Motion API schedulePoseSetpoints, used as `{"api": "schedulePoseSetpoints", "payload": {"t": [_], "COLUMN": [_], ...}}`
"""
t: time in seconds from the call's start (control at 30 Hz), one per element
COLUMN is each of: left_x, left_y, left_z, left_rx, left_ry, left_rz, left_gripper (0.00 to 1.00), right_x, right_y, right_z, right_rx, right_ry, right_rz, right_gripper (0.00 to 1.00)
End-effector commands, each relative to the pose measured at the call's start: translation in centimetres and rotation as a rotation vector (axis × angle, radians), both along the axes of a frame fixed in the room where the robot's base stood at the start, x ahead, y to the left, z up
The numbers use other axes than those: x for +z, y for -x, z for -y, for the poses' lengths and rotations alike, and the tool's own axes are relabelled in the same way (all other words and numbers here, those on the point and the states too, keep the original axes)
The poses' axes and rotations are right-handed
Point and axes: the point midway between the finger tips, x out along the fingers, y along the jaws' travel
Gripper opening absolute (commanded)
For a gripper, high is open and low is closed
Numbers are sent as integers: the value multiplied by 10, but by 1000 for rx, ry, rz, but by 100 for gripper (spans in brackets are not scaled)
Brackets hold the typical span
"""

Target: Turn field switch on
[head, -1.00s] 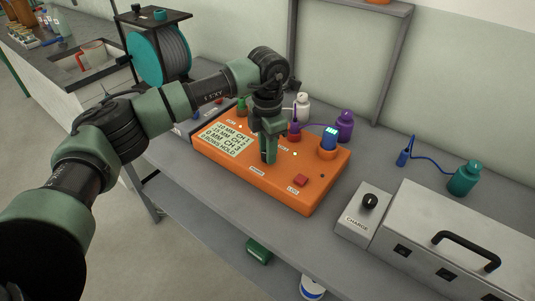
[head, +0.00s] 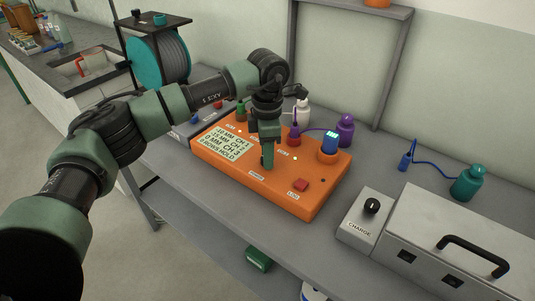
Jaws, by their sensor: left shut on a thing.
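An orange control box (head: 308,207) lies on the grey bench, with a pale text display (head: 229,141), a red button (head: 300,185) and small labels too blurred to read surely. My left gripper (head: 267,162) points straight down onto the middle of the box's top, just right of the display. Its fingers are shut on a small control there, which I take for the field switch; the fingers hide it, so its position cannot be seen. My right gripper is out of view.
A blue-topped part (head: 329,144), purple bottle (head: 345,130) and white bottle (head: 302,112) stand behind my gripper. A CHARGE knob box (head: 361,220) and a grey case with a black handle (head: 480,225) stand to the right. Bare bench lies between.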

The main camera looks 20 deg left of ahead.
Motion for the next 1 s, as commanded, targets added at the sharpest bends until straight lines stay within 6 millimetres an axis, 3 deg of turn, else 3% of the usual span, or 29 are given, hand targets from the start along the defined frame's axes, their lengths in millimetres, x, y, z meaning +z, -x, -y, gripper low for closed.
{"api": "schedulePoseSetpoints", "payload": {"t": [0.13,0.17,0.23,0.6,1.0], "left_x": [2,2,2,5,66], "left_y": [-1,-1,-1,-1,-1], "left_z": [0,0,-1,0,0], "left_rx": [0,0,0,1,0], "left_ry": [0,-1,0,1,0], "left_rz": [3,4,3,4,4], "left_gripper": [0,34,50,50,50], "right_x": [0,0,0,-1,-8], "right_y": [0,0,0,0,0], "right_z": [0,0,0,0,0], "right_rx": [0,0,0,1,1], "right_ry": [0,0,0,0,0], "right_rz": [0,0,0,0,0], "right_gripper": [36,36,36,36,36]}}
